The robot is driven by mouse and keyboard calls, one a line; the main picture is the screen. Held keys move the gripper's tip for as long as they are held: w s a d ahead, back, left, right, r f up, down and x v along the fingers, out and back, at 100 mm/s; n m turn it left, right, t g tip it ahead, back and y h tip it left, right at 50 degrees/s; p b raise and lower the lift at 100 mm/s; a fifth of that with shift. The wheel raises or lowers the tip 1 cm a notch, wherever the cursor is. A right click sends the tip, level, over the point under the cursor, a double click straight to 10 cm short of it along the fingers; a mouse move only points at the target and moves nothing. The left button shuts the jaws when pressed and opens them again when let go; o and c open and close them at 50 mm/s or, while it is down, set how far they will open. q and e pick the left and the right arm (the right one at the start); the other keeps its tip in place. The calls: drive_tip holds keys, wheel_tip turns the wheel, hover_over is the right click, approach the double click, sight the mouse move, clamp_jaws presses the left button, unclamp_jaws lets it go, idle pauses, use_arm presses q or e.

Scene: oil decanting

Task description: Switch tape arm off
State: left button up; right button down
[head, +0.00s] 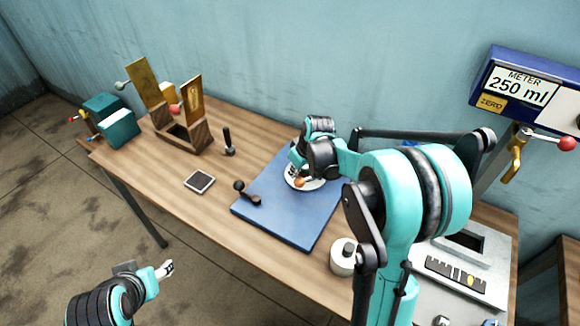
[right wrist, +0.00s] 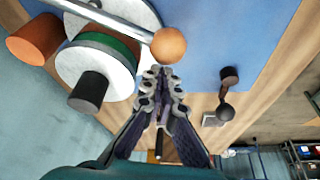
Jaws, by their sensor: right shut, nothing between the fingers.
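A silver arm (right wrist: 95,15) with an orange ball end (right wrist: 168,46) crosses a white reel with a green band (right wrist: 100,60) in the right wrist view; I take it for the tape arm. In the head view the orange ball (head: 299,182) shows at the white disc (head: 318,184) on the blue mat, and my right arm hides much of the rest. My right gripper (right wrist: 160,76) is shut and empty, its tips just beside the ball; I cannot tell whether they touch. My left gripper (head: 166,269) is off the table's front, its opening unclear.
A black-handled lever (head: 228,142), a small dark plate (head: 199,182) and a wooden stand (head: 200,135) are to the left. A white pot (head: 343,258) and a grey panel (head: 480,262) are to the right.

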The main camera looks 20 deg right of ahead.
drive_tip(key=shift+f, duration=0.1)
drive_tip(key=shift+s, duration=0.2)
drive_tip(key=shift+s+d+n, duration=0.1)
drive_tip(key=shift+s+n, duration=0.3)
drive_tip(key=shift+s, duration=0.15)
drive_tip(key=s+n, duration=0.1)
drive_tip(key=s, duration=0.1)
drive_tip(key=s+d+n+y, duration=0.1)
drive_tip(key=s+n, duration=0.1)
drive_tip(key=s, duration=0.1)
drive_tip(key=s+d+n+g, duration=0.1)
drive_tip(key=s, duration=0.1)
drive_tip(key=shift+s+d+p, duration=0.1)
drive_tip(key=shift+s+p, duration=0.2)
drive_tip(key=shift+s, duration=0.05)
drive_tip(key=shift+s+d, duration=0.45)
drive_tip(key=shift+s, duration=0.4)
drive_tip(key=shift+s+n, duration=0.1)
drive_tip(key=shift+n, duration=0.2)
drive_tip(key=shift+d, duration=0.1)
